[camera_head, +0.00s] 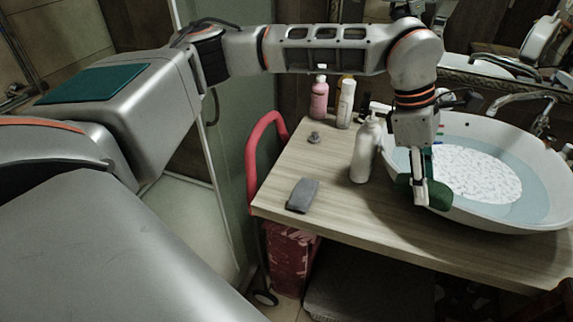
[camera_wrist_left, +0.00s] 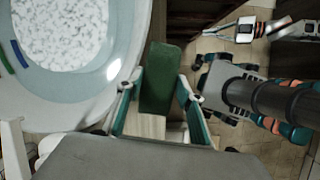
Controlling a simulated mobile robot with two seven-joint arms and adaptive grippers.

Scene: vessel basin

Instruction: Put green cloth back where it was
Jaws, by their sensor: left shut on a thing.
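The green cloth (camera_head: 438,194) is a dark green folded piece at the front rim of the white basin (camera_head: 470,214). My left gripper (camera_head: 421,198) comes down from above and is shut on the cloth. In the left wrist view the cloth (camera_wrist_left: 160,78) extends out between the two fingers of the left gripper (camera_wrist_left: 158,92), beside the basin's edge. Whether the cloth touches the rim is unclear. My right gripper (camera_wrist_left: 222,29) appears small at the upper right of the left wrist view; its fingers are too small to judge.
A white pump bottle (camera_head: 365,150) stands close left of the gripper. A grey block (camera_head: 302,195) lies on the wooden counter (camera_head: 330,210). A pink bottle (camera_head: 320,98) and a white bottle (camera_head: 346,103) stand behind. A faucet (camera_head: 520,98) overhangs the water-filled basin.

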